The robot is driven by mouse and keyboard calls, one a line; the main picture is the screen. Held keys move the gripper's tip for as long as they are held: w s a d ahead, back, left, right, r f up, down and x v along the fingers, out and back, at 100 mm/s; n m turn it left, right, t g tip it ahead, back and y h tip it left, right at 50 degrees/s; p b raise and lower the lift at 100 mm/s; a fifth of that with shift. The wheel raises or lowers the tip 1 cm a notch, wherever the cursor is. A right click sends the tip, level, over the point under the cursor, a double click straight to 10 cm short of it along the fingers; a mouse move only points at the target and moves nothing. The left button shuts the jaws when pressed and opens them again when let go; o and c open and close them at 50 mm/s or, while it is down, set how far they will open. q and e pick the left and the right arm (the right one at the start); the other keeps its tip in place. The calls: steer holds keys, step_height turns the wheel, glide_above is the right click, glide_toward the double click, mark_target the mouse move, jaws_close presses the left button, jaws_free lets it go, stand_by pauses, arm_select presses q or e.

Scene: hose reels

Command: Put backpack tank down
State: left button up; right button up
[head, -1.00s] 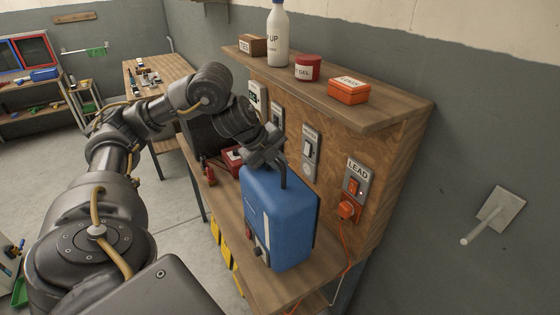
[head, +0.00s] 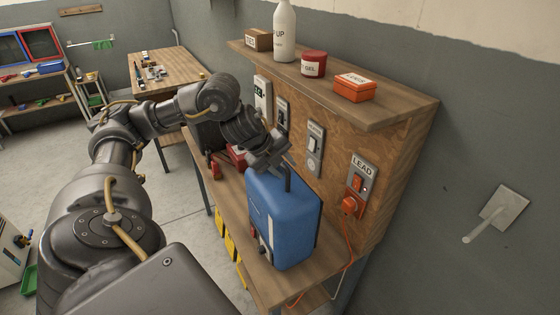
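The blue backpack tank (head: 288,222) stands upright on the wooden bench (head: 232,195), near its front end. A dark handle (head: 288,180) rises from its top. My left gripper (head: 272,160) is at the top of the tank, against or just beside the handle. Its fingers are dark and partly hidden by the wrist, so I cannot tell whether they close on the handle. The tank's underside looks level with the bench top, but its contact edge is partly hidden. My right gripper is out of view.
A shelf (head: 395,113) overhangs the bench, carrying a white bottle (head: 285,32), a red jar (head: 313,64) and an orange box (head: 354,89). An orange plug (head: 351,206) with a cable is close right of the tank. A red object (head: 237,154) lies behind it.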

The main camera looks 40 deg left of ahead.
arm_select(q)
steer(key=v, duration=1.2)
steer(key=shift+w, duration=0.15)
stand_by(0.6)
